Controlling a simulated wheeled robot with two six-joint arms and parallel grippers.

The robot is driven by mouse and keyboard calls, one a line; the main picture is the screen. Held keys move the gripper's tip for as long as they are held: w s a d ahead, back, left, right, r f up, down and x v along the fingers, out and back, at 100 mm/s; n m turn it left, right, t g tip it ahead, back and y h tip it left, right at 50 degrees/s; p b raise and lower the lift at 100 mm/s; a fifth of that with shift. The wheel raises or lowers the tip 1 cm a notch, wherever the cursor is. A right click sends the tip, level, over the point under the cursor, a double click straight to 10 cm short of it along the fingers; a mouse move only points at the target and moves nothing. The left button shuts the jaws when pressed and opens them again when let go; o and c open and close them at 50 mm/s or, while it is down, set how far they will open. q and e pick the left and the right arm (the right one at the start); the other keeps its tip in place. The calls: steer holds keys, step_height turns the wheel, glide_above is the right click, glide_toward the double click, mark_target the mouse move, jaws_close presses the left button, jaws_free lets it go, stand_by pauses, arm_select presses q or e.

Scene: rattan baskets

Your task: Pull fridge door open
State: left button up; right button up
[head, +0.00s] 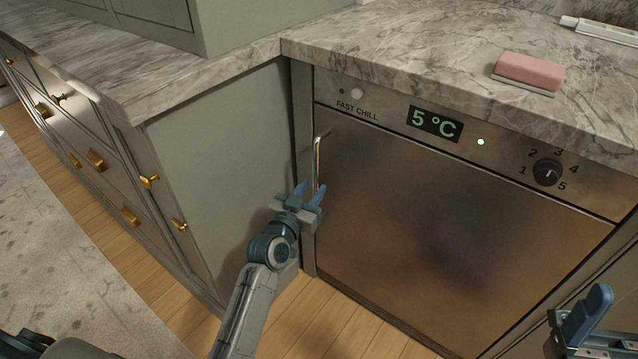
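The fridge is a built-in steel unit under the marble counter, and its door (430,230) looks shut. The vertical metal handle (318,160) is at the door's left edge. My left gripper (310,190) is at the handle's lower end, with its two blue fingers apart. The fingertips overlap the handle in the picture; I cannot tell whether they touch it. My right gripper (584,318) is at the lower right corner, partly cut off. Only one of its fingers shows clearly.
The fridge panel has a green 5 °C display (435,124) and a knob (547,172). A pink sponge (529,71) lies on the counter (420,60). A green cabinet side (220,170) stands close left of the handle. Wooden floor (340,325) is clear in front.

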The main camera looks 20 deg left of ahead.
mark_target(315, 184)
arm_select(q)
steer(key=shift+w+d, duration=0.15)
steer(key=shift+w, duration=0.75)
steer(key=shift+w+d, duration=0.1)
steer(key=shift+w, duration=0.75)
jaws_close()
